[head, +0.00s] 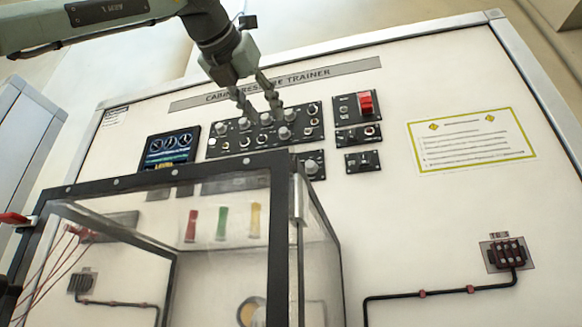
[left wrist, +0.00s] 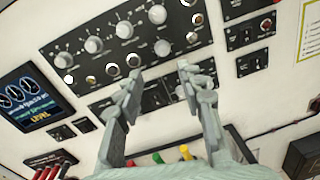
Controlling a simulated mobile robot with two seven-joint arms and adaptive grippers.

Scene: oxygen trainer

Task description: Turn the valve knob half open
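A black control panel (head: 228,150) carries a row of round grey knobs; it also shows in the left wrist view (left wrist: 80,74). Labels are too small to read, so I cannot tell which knob is the valve knob. Another knob (head: 312,167) sits on a small panel below; in the left wrist view this lower knob (left wrist: 180,92) is partly behind a finger. My left gripper (head: 257,107) is in front of the upper panel, fingers apart, with nothing visibly held. In the left wrist view the open fingers (left wrist: 160,76) point toward the panel, below a knob (left wrist: 162,47). My right gripper is out of view.
A clear, dark-framed box (head: 282,235) stands in front of the lower board. A display (head: 170,148) is left of the knobs; a red switch (head: 365,103) is right. Further right are a yellow-edged placard (head: 472,141) and bare white board.

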